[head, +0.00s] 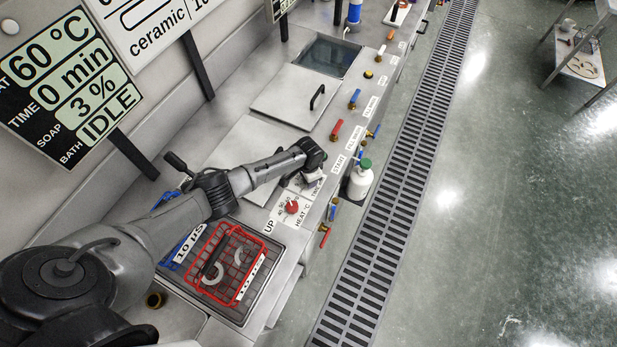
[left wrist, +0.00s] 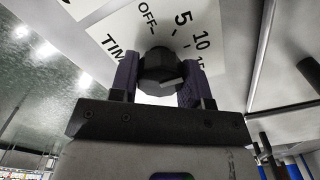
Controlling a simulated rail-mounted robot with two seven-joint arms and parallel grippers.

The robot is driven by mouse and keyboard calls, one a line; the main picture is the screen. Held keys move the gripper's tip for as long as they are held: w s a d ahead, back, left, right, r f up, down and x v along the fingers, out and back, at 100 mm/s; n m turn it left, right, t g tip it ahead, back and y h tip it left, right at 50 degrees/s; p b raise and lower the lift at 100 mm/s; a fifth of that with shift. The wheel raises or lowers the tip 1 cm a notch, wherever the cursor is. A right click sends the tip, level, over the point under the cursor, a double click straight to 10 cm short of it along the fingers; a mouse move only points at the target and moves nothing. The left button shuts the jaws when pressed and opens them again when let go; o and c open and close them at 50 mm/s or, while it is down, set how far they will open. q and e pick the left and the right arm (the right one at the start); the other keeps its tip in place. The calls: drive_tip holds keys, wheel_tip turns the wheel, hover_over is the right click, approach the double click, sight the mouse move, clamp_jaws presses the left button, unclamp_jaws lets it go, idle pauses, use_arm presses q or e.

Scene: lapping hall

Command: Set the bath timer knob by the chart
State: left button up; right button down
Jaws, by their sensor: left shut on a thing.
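My left gripper (head: 312,170) is down on the panel at the timer knob, which it mostly hides in the head view. In the left wrist view the dark round timer knob (left wrist: 158,66) sits between the two purple-grey fingers of the left gripper (left wrist: 160,78), which are shut on it. A dial plate (left wrist: 110,35) behind it reads OFF, 5, 10 and part of 15. A light mark shows on the knob; its setting is unclear. The status display (head: 68,85) reads 60 °C, 0 min, 3 %, IDLE. The white chart (head: 160,25) is cut off, showing "ceramic / 10". My right gripper is not seen.
A red heat knob (head: 291,207) stands just in front of the timer. A green-capped bottle (head: 360,182) and several red and blue valve handles line the bench edge.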

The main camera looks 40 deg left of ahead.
use_arm(q)
drive_tip(key=o, duration=0.9)
drive_tip(key=shift+o, duration=0.2)
drive_tip(key=shift+r, duration=0.6)
wheel_tip(320, 180, up, 13)
drive_tip(key=p, duration=0.2)
drive_tip(key=shift+f, duration=0.15)
